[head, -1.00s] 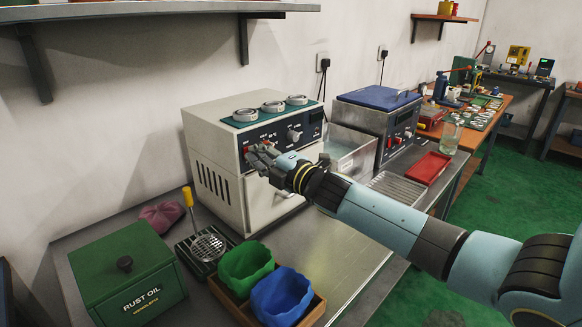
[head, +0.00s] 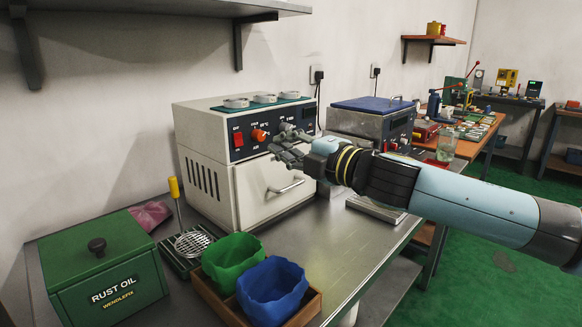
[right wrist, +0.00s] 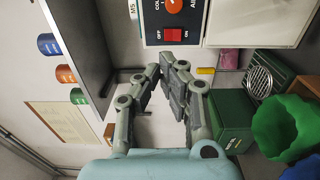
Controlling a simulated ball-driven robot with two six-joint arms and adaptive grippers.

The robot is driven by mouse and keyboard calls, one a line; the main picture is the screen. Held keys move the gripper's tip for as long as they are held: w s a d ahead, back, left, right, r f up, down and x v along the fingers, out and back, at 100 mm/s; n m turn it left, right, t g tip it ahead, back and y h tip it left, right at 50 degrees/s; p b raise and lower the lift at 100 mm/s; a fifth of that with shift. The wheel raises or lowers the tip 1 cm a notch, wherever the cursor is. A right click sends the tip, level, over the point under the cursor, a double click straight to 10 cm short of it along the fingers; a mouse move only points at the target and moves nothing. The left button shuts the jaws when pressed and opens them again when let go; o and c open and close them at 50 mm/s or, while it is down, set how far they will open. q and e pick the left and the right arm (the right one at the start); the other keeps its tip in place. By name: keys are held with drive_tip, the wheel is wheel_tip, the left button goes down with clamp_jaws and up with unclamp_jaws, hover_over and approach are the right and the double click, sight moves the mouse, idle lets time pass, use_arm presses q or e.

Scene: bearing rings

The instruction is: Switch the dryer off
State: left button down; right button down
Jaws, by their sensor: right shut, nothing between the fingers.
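The dryer, a beige cabinet (head: 205,145) with a dark control panel, stands against the wall. A red rocker switch (head: 238,139) sits at the panel's left end, with an orange-red knob (head: 258,134) to its right. In the right wrist view the switch (right wrist: 172,35) carries OFF and ON labels; I cannot tell which side is pressed. My right gripper (head: 284,145) is shut and empty, in front of the panel's right part, apart from the switch; its fingertips (right wrist: 163,68) also show in the right wrist view. My left gripper is out of view.
The door handle (head: 286,187) is below the panel. A green rust oil box (head: 105,265), a green bin (head: 233,258) and a blue bin (head: 272,290) stand in front. A blue-lidded machine (head: 368,120) is to the right.

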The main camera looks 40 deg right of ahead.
drive_tip(key=shift+s+r+b, duration=0.3)
drive_tip(key=shift+s+b, duration=0.15)
drive_tip(key=shift+s, duration=0.45)
